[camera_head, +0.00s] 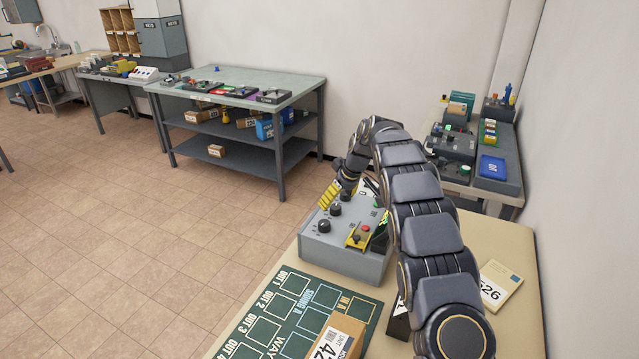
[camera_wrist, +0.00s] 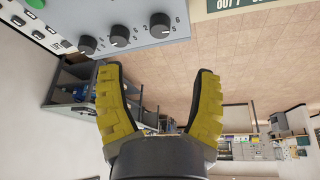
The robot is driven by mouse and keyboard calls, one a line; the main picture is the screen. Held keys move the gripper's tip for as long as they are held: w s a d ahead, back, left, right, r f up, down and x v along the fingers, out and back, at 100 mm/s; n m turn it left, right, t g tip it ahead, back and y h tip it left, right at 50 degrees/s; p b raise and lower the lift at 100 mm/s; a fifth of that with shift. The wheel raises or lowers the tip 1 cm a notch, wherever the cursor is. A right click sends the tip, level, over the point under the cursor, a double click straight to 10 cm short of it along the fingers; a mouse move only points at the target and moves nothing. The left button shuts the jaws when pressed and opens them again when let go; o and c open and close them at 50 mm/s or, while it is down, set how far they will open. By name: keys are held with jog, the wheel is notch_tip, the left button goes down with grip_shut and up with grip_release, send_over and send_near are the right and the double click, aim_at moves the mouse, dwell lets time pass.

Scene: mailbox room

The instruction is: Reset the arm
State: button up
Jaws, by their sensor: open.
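My gripper (camera_head: 330,194) has yellow fingers and hangs at the far left side of the grey control box in the head view. In the wrist view my gripper (camera_wrist: 158,98) is open, with its two yellow fingers spread and nothing between them. My arm arches over the beige table from the lower right. The grey control box (camera_head: 345,258) has black knobs and a small yellow panel with a red button. The box also shows at the top of the wrist view (camera_wrist: 110,12), apart from the fingers. I cannot tell how far the fingertips are from the box.
A green mat (camera_head: 300,308) with white outlines lies at the table's front left. A cardboard box (camera_head: 338,338) stands on it. A labelled packet (camera_head: 497,284) lies right of my arm. A workbench (camera_head: 235,90) stands at the back. The tiled floor (camera_head: 120,220) at left is clear.

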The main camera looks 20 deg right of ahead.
jog(key=s+a+r+m+g, duration=0.1)
jog(key=s+a+r, duration=0.25)
jog(key=s, duration=0.35)
jog(key=s+a+r+m+g+h, duration=0.1)
jog(key=s+a+r, duration=0.25)
jog(key=s, duration=0.35)
jog(key=s+a+r+m+g, duration=0.1)
jog(key=s+a+r, duration=0.25)
jog(key=s, duration=0.35)
jog(key=s+a+g, duration=0.1)
jog(key=s+a, duration=0.2)
jog(key=s, duration=1)
jog(key=s+a+f+m+g, duration=0.1)
jog(key=s+a+g, duration=0.1)
jog(key=s, duration=1.1)
jog(key=shift+s+a+f+h, duration=0.2)
jog(key=shift+s+a+h, duration=0.1)
jog(key=shift+a, duration=0.3)
